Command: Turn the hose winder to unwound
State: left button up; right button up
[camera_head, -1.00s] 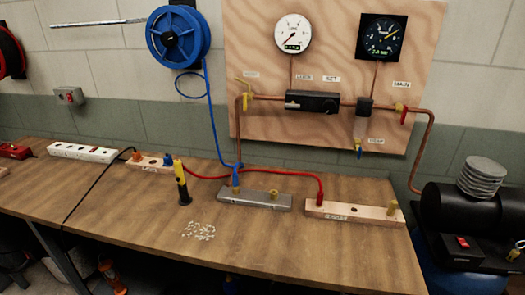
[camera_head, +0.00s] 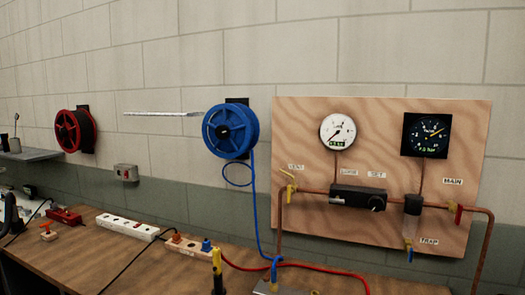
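A blue hose winder (camera_head: 230,131) is mounted on the block wall, left of the wooden gauge panel. Its blue hose hangs in a small loop and runs down to a fitting at the bench. A second winder, red and black (camera_head: 75,131), is on the wall farther left. I cannot tell which of the two the task means, nor read any winder state. Neither of my grippers shows in the head view.
The wooden panel (camera_head: 290,120) carries two gauges, valves and copper pipe. The bench (camera_head: 75,268) below holds power strips (camera_head: 126,226), a yellow-and-black tool (camera_head: 217,270) and a red hose (camera_head: 325,268). A metal rod (camera_head: 165,114) sticks out left of the blue winder.

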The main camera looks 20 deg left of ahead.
aim_at(222, 132)
jog(key=j+z, duration=0.15)
jog(key=j, duration=0.3)
jog(key=k+j+z, duration=0.2)
jog(key=j, duration=0.2)
jog(key=j+z, duration=0.15)
jog(key=j, duration=0.25)
